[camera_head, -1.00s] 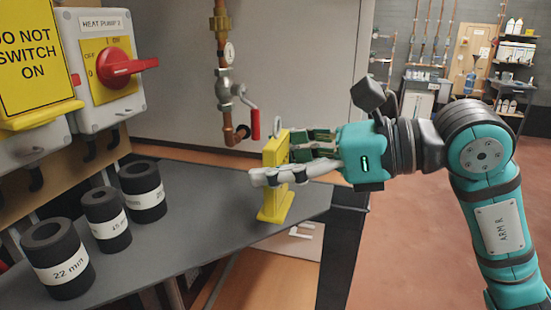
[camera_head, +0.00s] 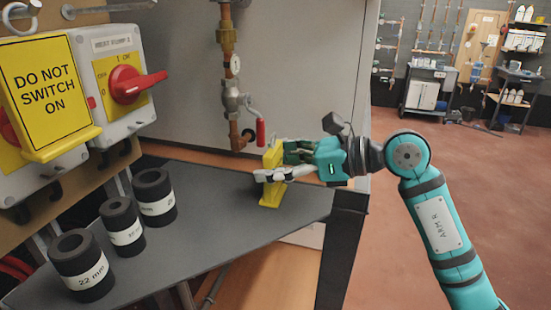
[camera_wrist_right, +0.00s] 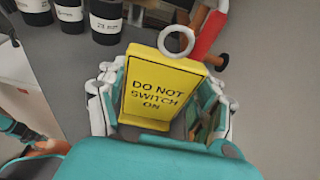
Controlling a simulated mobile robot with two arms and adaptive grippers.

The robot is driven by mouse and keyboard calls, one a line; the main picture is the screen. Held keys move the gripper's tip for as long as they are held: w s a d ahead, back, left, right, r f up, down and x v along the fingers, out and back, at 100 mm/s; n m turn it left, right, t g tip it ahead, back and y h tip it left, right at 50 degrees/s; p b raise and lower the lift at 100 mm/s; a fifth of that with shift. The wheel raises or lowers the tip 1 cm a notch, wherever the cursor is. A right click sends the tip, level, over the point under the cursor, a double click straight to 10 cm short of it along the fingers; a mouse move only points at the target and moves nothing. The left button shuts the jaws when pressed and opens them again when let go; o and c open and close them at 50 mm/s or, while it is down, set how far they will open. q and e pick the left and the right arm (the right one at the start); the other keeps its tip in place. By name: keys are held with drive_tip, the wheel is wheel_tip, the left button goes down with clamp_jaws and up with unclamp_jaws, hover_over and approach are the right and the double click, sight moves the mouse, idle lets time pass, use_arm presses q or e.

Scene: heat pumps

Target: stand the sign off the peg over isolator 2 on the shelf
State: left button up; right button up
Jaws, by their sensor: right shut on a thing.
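A yellow sign (camera_head: 272,174) with a ring on top is held upright at the right end of the grey shelf (camera_head: 225,205). My right gripper (camera_head: 272,165) is shut on it, one finger on each side. The sign's base is at the shelf surface, but I cannot tell if it touches. In the right wrist view the sign (camera_wrist_right: 161,90) faces the camera and reads DO NOT SWITCH ON. The isolator (camera_head: 122,82) with a red handle and blurred label is uncovered, a bare metal peg (camera_head: 112,7) above it. My left gripper is not in view.
Another yellow sign (camera_head: 45,95) hangs in front of the isolator further left. Three black rings (camera_head: 82,268) with white labels stand on the shelf's left part. A pipe (camera_head: 228,60) with a red-handled valve (camera_head: 261,132) is close behind the held sign. The shelf's middle is clear.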

drive_tip(key=shift+f, duration=0.1)
drive_tip(key=o, duration=0.4)
drive_tip(key=shift+f, duration=0.1)
drive_tip(key=o, duration=0.5)
drive_tip(key=shift+r, duration=0.2)
drive_tip(key=b+v, duration=0.3)
drive_tip(key=v, duration=0.9)
drive_tip(key=shift+b, duration=0.4)
